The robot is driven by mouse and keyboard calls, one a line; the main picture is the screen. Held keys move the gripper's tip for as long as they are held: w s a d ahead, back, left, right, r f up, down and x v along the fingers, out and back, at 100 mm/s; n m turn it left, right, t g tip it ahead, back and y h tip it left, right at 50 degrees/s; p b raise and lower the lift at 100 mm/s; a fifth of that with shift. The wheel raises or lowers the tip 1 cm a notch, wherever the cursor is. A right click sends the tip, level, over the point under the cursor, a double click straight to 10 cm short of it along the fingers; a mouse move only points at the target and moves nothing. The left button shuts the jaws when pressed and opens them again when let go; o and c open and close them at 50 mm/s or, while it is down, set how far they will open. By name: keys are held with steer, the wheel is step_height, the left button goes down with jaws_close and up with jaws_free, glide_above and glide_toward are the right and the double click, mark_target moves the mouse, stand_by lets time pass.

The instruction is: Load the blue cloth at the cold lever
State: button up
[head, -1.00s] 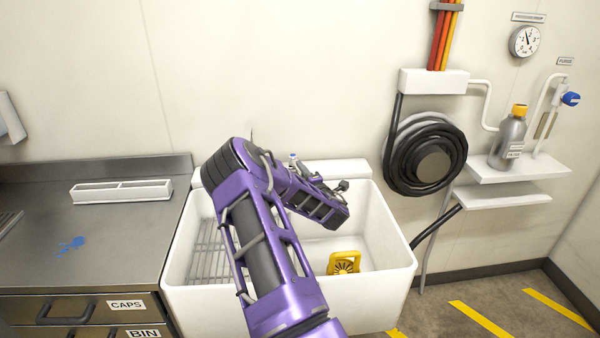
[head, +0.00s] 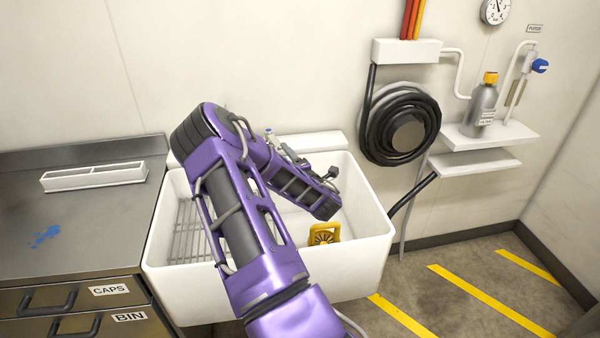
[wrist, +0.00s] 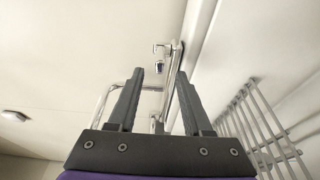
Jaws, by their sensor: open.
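My gripper (wrist: 159,72) is open and empty in the wrist view, its two dark fingers apart. Chrome tap parts (wrist: 172,82) show beyond and between the fingers; I cannot tell whether anything touches. In the head view my purple arm reaches over the white sink (head: 375,240), and the gripper itself cannot be made out. A small blue-topped fitting (head: 268,133) shows at the sink's back edge; I cannot tell if it is the cold lever. No blue cloth can be clearly made out. A flat blue patch (head: 45,235) lies on the steel counter and looks like a smear.
The sink holds a wire rack (head: 188,235) and a yellow item (head: 323,234). A coiled black hose (head: 400,125) hangs on the wall, left of a shelf (head: 490,134) with a grey bottle (head: 483,103).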

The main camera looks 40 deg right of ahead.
steer(key=v, duration=1)
steer(key=shift+s+r, duration=0.1)
